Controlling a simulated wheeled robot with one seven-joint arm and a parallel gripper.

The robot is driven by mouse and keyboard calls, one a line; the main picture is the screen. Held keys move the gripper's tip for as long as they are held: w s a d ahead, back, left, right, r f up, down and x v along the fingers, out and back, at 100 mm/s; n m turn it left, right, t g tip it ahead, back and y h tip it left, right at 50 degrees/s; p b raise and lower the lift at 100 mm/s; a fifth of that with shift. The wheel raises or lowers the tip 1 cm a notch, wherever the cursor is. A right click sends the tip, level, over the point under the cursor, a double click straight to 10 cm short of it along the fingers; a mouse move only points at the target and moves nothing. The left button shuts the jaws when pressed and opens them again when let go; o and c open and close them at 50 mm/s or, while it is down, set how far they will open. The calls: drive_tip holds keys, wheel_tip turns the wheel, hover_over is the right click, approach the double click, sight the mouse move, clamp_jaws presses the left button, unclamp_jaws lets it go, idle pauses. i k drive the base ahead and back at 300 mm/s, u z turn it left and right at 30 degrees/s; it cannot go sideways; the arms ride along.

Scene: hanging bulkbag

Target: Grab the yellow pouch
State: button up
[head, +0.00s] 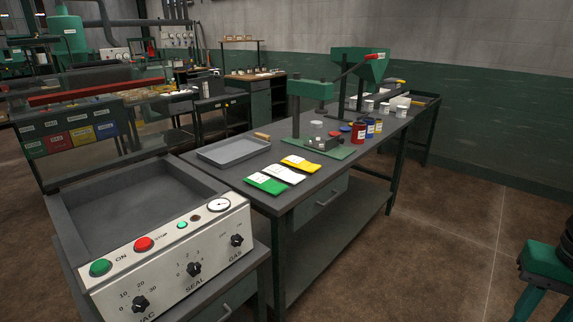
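The yellow pouch (300,164) lies flat on the dark workbench (235,182), with a white patch on its left part. A white pouch (283,174) lies just in front of it, and a green pouch (266,184) lies nearest the bench's front edge. The three form a slanting row. My gripper is not in view.
A grey tray (233,151) lies left of the pouches. A green press (315,90) stands behind them, with jars (358,131) to its right. A vacuum sealer (170,255) fills the front left. The floor at right is mostly clear; a green stool (547,258) stands there.

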sight(295, 162)
drive_tip(key=z, duration=0.05)
drive_tip(key=i, duration=1.4)
